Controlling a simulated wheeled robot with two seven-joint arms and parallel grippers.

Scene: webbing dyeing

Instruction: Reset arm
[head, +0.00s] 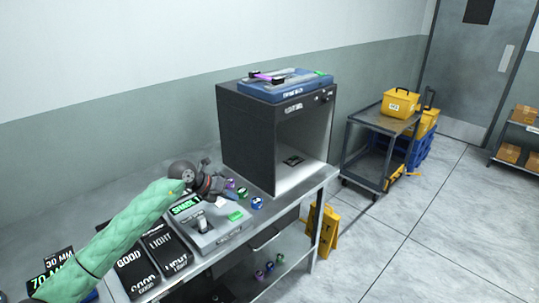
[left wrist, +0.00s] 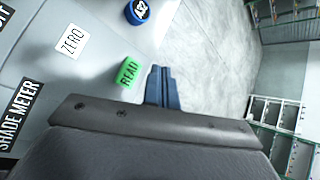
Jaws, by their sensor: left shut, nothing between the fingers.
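My left arm comes in from the left in a green quilted sleeve. My left gripper (head: 220,190) is over the table near the back of the shade meter (head: 218,238). In the left wrist view its fingers (left wrist: 162,86) are together with nothing between them. They point past the green READ button (left wrist: 129,71), with the white ZERO button (left wrist: 72,40) further left. It cannot be told whether the gripper touches anything. My right gripper is not in view.
Small purple, green and blue rolls (head: 257,203) stand by the gripper. A dark open-fronted cabinet (head: 243,135) carries a blue tray (head: 285,92). Black GOOD (head: 130,258) and LIGHT (head: 167,240) bins are left.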

